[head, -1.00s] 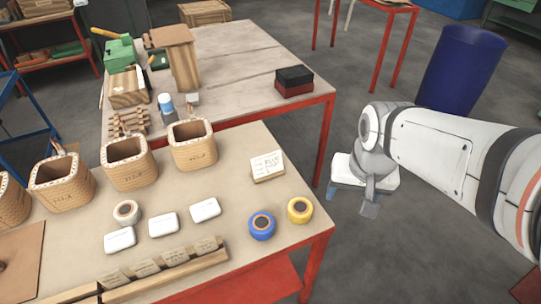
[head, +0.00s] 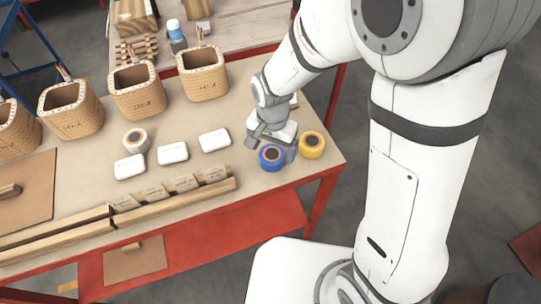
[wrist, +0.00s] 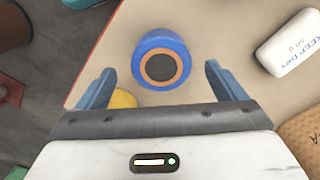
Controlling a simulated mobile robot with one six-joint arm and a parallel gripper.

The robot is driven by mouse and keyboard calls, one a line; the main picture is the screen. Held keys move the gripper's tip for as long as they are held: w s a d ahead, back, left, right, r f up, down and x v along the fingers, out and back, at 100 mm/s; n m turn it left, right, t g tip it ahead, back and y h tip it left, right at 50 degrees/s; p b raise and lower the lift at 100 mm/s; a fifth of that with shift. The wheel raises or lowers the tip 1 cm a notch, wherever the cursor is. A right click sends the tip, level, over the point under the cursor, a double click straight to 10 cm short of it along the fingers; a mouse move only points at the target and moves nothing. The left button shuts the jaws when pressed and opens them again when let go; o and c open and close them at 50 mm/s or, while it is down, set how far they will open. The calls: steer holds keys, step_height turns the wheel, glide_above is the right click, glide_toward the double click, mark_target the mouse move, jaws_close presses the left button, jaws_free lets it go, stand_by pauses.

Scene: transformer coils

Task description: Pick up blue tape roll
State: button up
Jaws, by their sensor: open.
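The blue tape roll (head: 271,157) lies flat near the right end of the bench, its brown core facing up. In the wrist view the blue tape roll (wrist: 161,59) sits ahead of and between the two spread fingers. My gripper (head: 272,142) is open and empty, just behind the roll in the head view. My gripper (wrist: 160,84) also shows in the wrist view, with its blue fingers apart on either side. A yellow tape roll (head: 312,145) lies just right of the blue one; in the wrist view the yellow tape roll (wrist: 122,99) is partly hidden by the left finger and gripper body.
White packs (head: 214,140) and a pale tape roll (head: 136,140) lie to the left. Several woven coils (head: 203,74) stand along the back. A wooden rack with cards (head: 169,189) runs along the front. The bench's right edge (head: 335,165) is close to the rolls.

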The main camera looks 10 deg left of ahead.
mark_target(272, 155)
steer(key=shift+w+f, duration=0.1)
steer(key=shift+f, duration=1.75)
steer(key=shift+c, duration=0.5)
steer(key=c, duration=1)
